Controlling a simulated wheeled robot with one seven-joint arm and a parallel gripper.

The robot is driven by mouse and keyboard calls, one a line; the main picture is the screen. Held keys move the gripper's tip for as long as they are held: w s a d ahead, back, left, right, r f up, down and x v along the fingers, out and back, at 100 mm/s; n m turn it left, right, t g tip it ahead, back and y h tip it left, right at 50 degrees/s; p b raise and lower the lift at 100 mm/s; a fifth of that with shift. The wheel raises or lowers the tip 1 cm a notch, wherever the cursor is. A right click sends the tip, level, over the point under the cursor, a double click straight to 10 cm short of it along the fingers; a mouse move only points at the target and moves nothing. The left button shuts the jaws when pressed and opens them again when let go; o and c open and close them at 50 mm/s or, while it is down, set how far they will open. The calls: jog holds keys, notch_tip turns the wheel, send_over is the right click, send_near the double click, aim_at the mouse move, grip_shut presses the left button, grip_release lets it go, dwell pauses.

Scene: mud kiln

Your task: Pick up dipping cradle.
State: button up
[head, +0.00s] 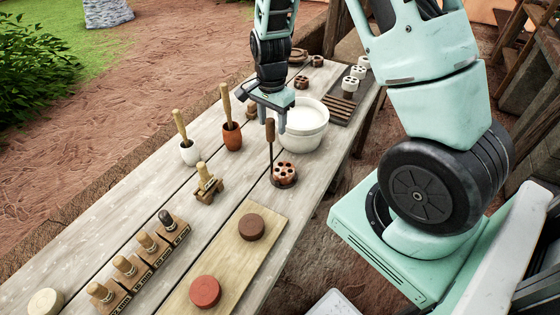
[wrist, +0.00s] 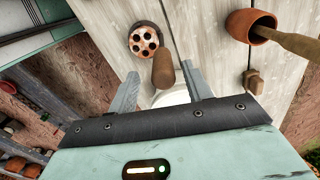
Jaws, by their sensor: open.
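The dipping cradle (head: 270,134) stands upright on the table, with a brown wooden handle on a thin rod. At its base is a reddish-brown round piece with several holes (head: 284,172). My gripper (head: 268,112) is open and points down at the handle's top, beside the white bowl. In the wrist view, the handle (wrist: 163,68) shows between the two fingertips (wrist: 158,78), with no visible contact. The holed piece (wrist: 144,42) shows beyond it. How deep the handle reaches between the fingers is hard to tell.
A white bowl (head: 306,140) stands close behind the cradle. A terracotta mortar (head: 232,136) and a white mortar (head: 189,153) hold pestles at left. A small wooden stand (head: 206,186) and a board with two discs (head: 228,266) are nearer. Several wooden-handled stamps (head: 151,246) line the front left.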

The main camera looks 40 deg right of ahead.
aim_at(271, 134)
jog(key=shift+w+a+f+p, duration=0.1)
jog(key=shift+f+p, duration=0.4)
jog(key=shift+f, duration=0.8)
jog(key=shift+w+a+f+p, duration=0.1)
jog(key=shift+f+p, duration=0.4)
jog(key=shift+f, duration=0.75)
jog(key=shift+d, duration=0.1)
grip_shut()
